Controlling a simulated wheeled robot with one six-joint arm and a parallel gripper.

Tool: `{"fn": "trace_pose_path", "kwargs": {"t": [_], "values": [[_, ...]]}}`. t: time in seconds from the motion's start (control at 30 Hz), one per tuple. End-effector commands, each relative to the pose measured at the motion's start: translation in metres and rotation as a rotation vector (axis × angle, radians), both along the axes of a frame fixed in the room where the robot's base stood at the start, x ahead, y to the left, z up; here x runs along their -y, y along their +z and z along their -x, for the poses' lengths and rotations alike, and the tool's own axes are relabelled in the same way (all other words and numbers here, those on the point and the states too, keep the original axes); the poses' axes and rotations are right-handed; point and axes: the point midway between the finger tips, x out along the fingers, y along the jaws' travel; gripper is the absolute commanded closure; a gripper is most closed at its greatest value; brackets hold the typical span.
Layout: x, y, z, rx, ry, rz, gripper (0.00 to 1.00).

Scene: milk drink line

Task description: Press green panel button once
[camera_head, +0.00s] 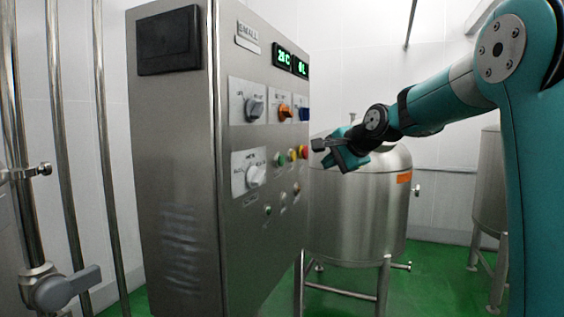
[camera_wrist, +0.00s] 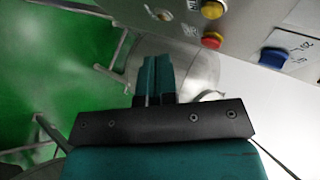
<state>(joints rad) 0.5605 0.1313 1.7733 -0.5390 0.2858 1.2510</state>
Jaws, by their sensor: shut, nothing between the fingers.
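The control panel (camera_head: 262,140) is a steel cabinet face at the centre of the head view, seen at an angle. A green button (camera_head: 281,158) sits on it in a row beside yellow and red buttons. A smaller green light or button (camera_head: 268,210) is lower on the panel; its kind is unclear. My gripper (camera_head: 322,152) is shut and empty, to the right of the button row and apart from the panel. In the wrist view my gripper (camera_wrist: 156,80) has its fingers together. There a yellow button (camera_wrist: 212,9) and a red button (camera_wrist: 211,41) show; no green button is visible.
A steel tank (camera_head: 355,215) stands behind my gripper. A pipe valve (camera_head: 62,288) is at lower left.

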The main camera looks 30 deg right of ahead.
Motion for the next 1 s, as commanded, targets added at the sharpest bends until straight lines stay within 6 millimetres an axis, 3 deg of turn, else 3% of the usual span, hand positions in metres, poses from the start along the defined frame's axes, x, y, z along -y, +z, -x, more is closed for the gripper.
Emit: {"fn": "trace_pose_path", "kwargs": {"t": [0.6, 1.0], "values": [[-0.047, 0.001, -0.059, -0.001, 0.003, 0.001, 1.0], [-0.051, 0.0, -0.065, 0.0, 0.001, 0.001, 1.0]]}}
